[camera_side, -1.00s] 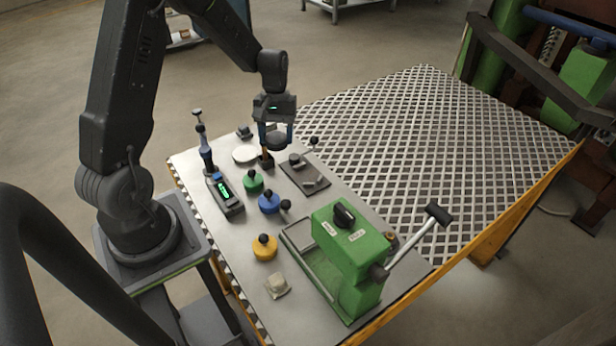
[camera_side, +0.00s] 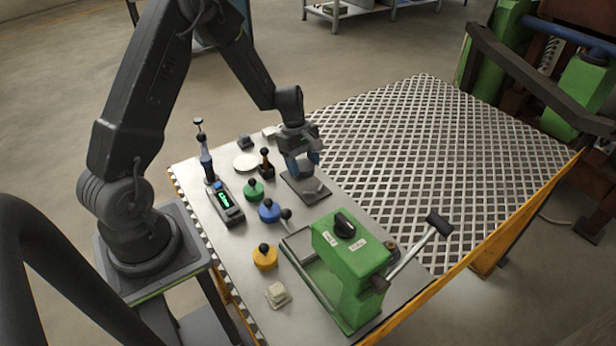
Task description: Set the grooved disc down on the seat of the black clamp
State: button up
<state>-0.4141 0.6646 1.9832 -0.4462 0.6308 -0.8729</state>
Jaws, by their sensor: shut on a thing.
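My gripper (camera_side: 302,164) is low over the black clamp, its blue-tipped fingers shut on the grooved disc (camera_side: 302,170). The disc is small and mostly hidden by the fingers, and its groove cannot be made out. The black clamp (camera_side: 291,181) is a dark base plate on the grey bench top, with a light grey part (camera_side: 312,187) at its front. My gripper covers its back part and lever. I cannot tell whether the disc touches the seat.
Left of the clamp stand a green knob piece (camera_side: 253,191), a blue one (camera_side: 268,211), a white disc (camera_side: 245,162) and a dark upright piece (camera_side: 265,163). A green press (camera_side: 348,260) with a lever stands in front. The grating at right is clear.

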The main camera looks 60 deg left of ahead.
aim_at(308, 186)
jog(key=shift+w+d+f, duration=0.35)
jog(key=shift+w+d, duration=0.1)
jog(key=shift+d, duration=0.05)
jog(key=shift+f, duration=2)
jog(key=shift+f, duration=0.15)
jog(key=o, duration=1.2)
